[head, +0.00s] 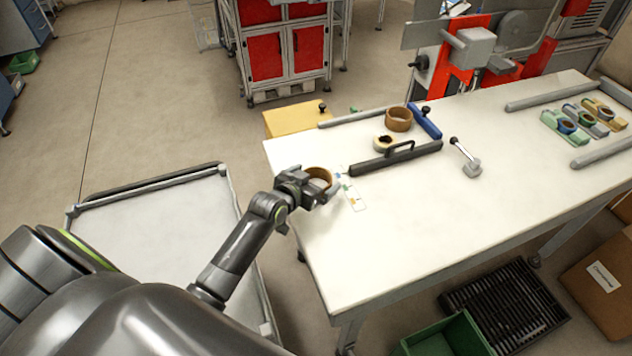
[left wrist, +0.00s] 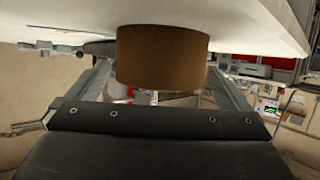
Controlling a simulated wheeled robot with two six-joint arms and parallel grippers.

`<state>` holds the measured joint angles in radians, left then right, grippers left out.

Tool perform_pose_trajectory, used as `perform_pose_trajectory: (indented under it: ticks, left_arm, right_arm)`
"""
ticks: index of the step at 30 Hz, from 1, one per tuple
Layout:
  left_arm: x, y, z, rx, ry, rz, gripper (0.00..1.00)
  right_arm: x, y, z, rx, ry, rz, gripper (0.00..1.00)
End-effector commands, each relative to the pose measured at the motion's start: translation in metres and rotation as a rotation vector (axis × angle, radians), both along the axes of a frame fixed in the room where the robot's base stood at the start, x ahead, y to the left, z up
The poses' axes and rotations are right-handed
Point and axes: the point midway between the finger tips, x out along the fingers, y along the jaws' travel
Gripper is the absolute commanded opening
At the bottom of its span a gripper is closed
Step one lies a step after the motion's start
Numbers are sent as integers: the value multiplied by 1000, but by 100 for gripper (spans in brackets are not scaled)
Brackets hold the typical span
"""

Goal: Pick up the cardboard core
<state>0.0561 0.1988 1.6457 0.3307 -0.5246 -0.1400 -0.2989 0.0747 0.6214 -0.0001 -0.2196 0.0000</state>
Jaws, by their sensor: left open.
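A brown cardboard core (head: 319,176) stands on the white table near its left corner, in the head view. My left gripper (head: 324,187) is open there, and its body hides part of the core. In the left wrist view the core (left wrist: 162,58) sits between the two fingers of my left gripper (left wrist: 158,85), with a gap visible on each side. My right gripper is not in view.
A black bar with a handle (head: 396,158) lies behind the core. A small card with coloured marks (head: 353,196) lies beside it. A blue block (head: 425,121) and a metal lever tool (head: 466,158) are farther off. The table's front middle (head: 430,225) is clear.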

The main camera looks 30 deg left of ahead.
Motion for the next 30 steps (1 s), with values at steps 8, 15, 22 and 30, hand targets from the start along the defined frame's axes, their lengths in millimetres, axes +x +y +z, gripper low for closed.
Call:
perform_pose_trajectory:
  ticks: [8, 15, 22, 30]
  left_arm:
    - [11, -1, -5, 0, 1, 1, 100]
    - [10, -1, -5, 0, 0, 1, 87]
    - [10, -1, -5, 0, 1, 1, 57]
    - [11, -1, -2, 0, -1, 0, 55]
  right_arm:
    - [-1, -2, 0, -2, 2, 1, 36]
    - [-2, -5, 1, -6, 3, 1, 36]
    - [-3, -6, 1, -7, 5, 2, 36]
    - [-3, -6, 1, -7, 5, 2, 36]
